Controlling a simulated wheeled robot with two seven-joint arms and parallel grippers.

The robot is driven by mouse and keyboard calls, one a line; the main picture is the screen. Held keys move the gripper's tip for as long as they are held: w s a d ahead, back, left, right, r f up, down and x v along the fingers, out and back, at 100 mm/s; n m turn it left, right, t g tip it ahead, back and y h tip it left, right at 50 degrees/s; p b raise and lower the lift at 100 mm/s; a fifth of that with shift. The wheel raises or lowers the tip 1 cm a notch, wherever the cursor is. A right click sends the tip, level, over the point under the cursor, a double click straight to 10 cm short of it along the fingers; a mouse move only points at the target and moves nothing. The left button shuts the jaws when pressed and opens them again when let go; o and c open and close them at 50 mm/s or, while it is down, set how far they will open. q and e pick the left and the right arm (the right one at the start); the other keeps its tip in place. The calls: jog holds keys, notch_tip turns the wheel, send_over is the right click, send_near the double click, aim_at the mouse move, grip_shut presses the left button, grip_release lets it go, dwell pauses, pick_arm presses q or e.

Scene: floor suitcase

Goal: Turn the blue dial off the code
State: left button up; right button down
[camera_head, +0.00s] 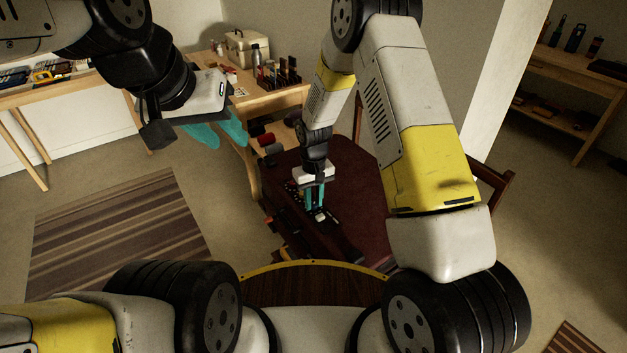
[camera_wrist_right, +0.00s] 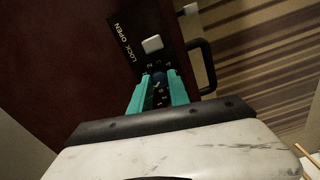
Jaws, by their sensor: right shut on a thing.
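The dark red suitcase (camera_head: 350,190) stands in front of me. In the right wrist view its black lock panel (camera_wrist_right: 122,40) carries LOCK and OPEN lettering, a white slider (camera_wrist_right: 152,44) and a row of digits. The blue dial (camera_wrist_right: 159,77) sits between the teal fingertips of my right gripper (camera_wrist_right: 160,84), which is shut on it. The fingers partly hide the dial, and its set digit is unclear. In the head view my right gripper (camera_head: 315,200) points down onto the panel. My left gripper (camera_head: 219,134) is empty, its teal fingers apart, up at the left away from the suitcase.
A black handle (camera_wrist_right: 208,68) stands out from the suitcase edge close to the panel. A wooden table (camera_head: 265,100) with a box and bottles is behind. A chair (camera_head: 492,185) is at the right. A striped rug (camera_head: 110,235) lies on open floor at the left.

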aim_at(314, 204)
jog(key=c, duration=1.2)
grip_release()
jog(key=shift+c, duration=0.2)
notch_tip(314, 204, up, 8)
jog(key=shift+f, duration=0.1)
